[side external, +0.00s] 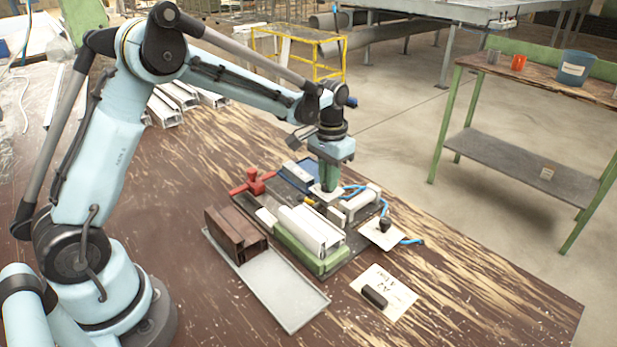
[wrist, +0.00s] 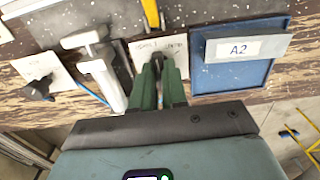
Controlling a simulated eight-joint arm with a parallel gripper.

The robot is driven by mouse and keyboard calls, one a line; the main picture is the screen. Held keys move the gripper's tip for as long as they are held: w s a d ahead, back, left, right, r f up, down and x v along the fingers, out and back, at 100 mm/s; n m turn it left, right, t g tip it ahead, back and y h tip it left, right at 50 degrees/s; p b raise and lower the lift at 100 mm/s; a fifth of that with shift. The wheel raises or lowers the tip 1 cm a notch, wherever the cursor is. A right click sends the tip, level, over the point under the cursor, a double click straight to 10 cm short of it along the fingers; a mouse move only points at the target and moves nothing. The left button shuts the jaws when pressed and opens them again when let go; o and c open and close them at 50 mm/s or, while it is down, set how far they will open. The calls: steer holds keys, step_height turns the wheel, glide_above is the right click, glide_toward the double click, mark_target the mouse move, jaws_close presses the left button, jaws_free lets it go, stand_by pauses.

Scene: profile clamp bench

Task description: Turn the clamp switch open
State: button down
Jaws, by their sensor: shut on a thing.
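The clamp switch (wrist: 158,61) is a small dark knob on a white plate (wrist: 141,48) with print too small to read surely. In the wrist view my gripper (wrist: 160,72) has its two green fingers shut on this knob, one on each side. The fingers hide much of the knob, so I cannot tell its turn angle. In the side external view my gripper (side external: 329,190) points down at the white plate, behind the white profile, and the knob is hidden there.
A second white plate bears a black knob (side external: 384,224).

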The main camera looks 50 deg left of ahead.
stand_by(0.4)
steer(key=c, duration=1.2)
jaws_free()
steer(key=shift+o, duration=0.2)
steer(key=shift+r, duration=0.15)
step_height(320, 180, up, 12)
steer(key=s+d+f+t, duration=0.1)
steer(key=s+t, duration=0.2)
steer(key=s, duration=0.6)
steer(key=s+d+f+t, duration=0.1)
steer(key=s+t, duration=0.3)
steer(key=s, duration=0.5)
steer(key=shift+d+f, duration=0.15)
steer(key=shift+d, duration=0.1)
